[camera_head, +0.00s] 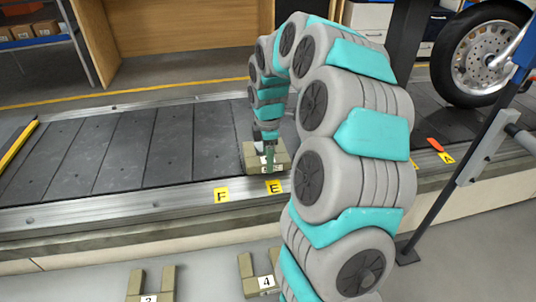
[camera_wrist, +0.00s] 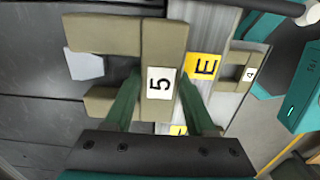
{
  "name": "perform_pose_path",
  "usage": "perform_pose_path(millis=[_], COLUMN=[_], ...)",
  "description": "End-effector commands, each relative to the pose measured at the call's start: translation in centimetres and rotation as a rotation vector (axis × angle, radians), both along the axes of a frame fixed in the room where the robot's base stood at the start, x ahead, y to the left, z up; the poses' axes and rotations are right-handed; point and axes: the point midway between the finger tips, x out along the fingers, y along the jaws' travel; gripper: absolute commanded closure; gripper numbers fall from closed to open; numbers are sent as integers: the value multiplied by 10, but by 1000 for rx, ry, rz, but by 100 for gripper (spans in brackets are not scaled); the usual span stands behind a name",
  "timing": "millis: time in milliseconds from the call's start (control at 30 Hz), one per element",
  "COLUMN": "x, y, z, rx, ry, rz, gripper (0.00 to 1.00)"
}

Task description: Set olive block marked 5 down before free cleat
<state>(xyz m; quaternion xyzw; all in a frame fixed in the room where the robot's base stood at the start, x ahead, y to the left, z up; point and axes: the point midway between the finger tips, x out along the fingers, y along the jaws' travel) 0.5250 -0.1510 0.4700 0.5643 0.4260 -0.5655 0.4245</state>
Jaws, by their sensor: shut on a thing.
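The olive block marked 5 (camera_head: 252,152) is a U shape, over the dark slats at the conveyor's near side by the yellow E label (camera_head: 274,187). My gripper (camera_head: 269,150) is above it, partly hiding it. In the wrist view my gripper (camera_wrist: 160,88) has its two green fingers on either side of the crossbar of the block (camera_wrist: 163,45). The block's two prongs point left over the slats. A pale grey piece (camera_wrist: 86,66), perhaps a cleat, shows between the prongs. I cannot tell whether the block touches the slats.
Olive blocks marked 4 (camera_head: 262,285) and 3 (camera_head: 140,284) lie in front of the conveyor. The near metal rail carries yellow labels F (camera_head: 221,195) and A (camera_head: 446,158). The slats (camera_head: 120,150) to the left are bare. A wheel (camera_head: 483,55) stands at the right.

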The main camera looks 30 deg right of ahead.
Motion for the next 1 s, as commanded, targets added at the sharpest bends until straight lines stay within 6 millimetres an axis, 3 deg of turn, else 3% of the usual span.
perform_pose_path(millis=[1000], x=[1], y=[-1], z=[-9], rx=[-1], ry=[-5], rz=[-1], gripper=[100])
